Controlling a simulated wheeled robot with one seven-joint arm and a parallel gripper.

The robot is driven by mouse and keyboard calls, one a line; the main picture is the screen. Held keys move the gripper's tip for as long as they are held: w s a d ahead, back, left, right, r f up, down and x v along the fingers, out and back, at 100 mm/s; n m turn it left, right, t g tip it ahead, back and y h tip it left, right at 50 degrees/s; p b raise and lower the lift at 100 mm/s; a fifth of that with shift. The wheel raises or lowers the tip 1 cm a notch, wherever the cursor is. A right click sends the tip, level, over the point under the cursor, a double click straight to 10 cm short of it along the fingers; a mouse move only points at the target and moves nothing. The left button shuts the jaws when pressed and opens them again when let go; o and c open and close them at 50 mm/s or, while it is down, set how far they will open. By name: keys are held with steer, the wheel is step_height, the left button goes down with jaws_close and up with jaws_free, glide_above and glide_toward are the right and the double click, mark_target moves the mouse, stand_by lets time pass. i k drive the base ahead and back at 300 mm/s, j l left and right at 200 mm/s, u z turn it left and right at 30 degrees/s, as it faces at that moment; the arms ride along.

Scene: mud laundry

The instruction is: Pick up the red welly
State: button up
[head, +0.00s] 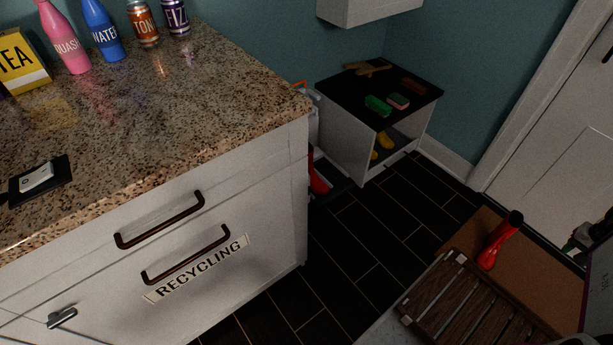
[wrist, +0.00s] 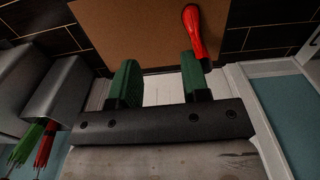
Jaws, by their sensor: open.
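The red welly (head: 497,248) stands on a brown doormat (head: 548,262) near the white door in the head view, its dark top leaning up and right. In the wrist view the red welly (wrist: 194,30) is at the top, just beyond the right fingertip, with a gap that I cannot judge. My gripper (wrist: 160,78) is open, with green finger pads and nothing between them. The welly lies to the right of the middle of the jaws.
A slatted wooden rack (head: 470,305) stands beside the mat. A granite counter (head: 190,105) with bottles and cans fills the left. A low bench (head: 345,150) has yellow wellies (head: 384,141) beneath. Another red item (head: 318,180) is partly hidden behind the counter. Dark tiled floor lies clear between.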

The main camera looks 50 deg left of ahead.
mark_target(318, 186)
steer(key=u, duration=1.6)
steer(key=i+j+u, duration=0.1)
steer(key=i+u, duration=0.15)
steer(key=u, duration=0.15)
steer(key=i+j+u, duration=0.1)
steer(key=u, duration=0.3)
steer(key=k, duration=0.35)
steer(key=i, duration=0.45)
